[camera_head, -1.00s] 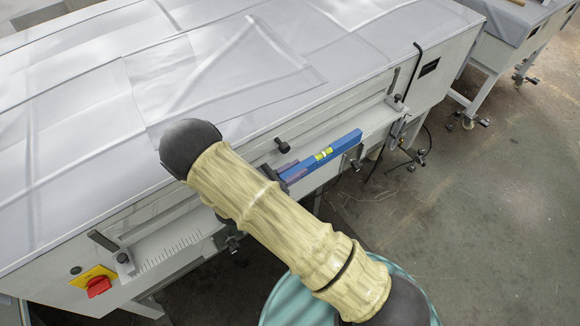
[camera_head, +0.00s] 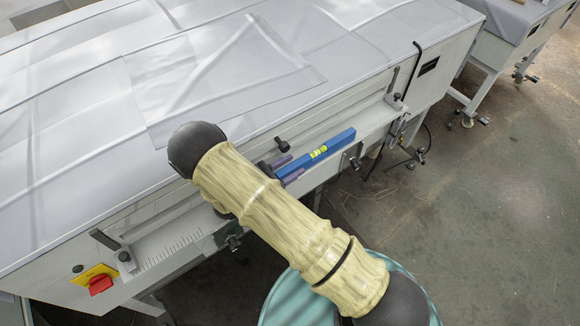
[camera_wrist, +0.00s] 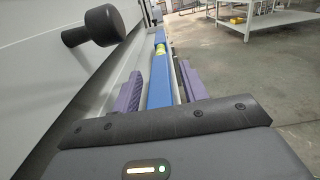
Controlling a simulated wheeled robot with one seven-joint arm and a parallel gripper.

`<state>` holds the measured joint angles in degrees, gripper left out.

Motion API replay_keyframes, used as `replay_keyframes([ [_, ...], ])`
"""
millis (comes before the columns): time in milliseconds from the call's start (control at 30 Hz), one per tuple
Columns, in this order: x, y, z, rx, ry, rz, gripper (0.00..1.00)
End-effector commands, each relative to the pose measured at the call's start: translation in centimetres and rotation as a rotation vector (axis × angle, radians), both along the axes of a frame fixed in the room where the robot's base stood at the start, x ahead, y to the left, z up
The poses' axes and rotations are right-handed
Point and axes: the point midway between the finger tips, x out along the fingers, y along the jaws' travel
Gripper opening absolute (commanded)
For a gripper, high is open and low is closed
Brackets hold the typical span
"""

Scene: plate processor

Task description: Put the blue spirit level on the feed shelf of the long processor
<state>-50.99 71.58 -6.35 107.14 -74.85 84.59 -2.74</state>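The blue spirit level (camera_head: 328,148), with a yellow-green vial, lies along the feed shelf (camera_head: 375,122) on the front of the long processor (camera_head: 90,120). In the wrist view, the level (camera_wrist: 160,82) runs between the two fingers of my gripper (camera_wrist: 160,88), with a gap on each side. The level looks flat on the shelf, but its underside is hidden.
A dark knob (camera_head: 282,145) sticks out of the processor front just behind the level; it looms large in the wrist view (camera_wrist: 100,26). A red switch (camera_head: 100,284) is at the processor's left. A second machine (camera_head: 510,25) stands at upper right. Open floor (camera_head: 480,220) lies to the right.

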Motion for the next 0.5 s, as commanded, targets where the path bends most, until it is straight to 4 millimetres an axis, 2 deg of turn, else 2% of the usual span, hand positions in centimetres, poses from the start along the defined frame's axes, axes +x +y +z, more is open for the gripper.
replay_keyframes([
  [200,0.0,0.1,0.4,0.000,0.000,0.001,0.43],
  [367,-1.2,1.9,0.1,0.002,-0.001,0.004,0.43],
  [500,-2.7,4.2,0.0,0.002,-0.002,0.005,0.43],
])
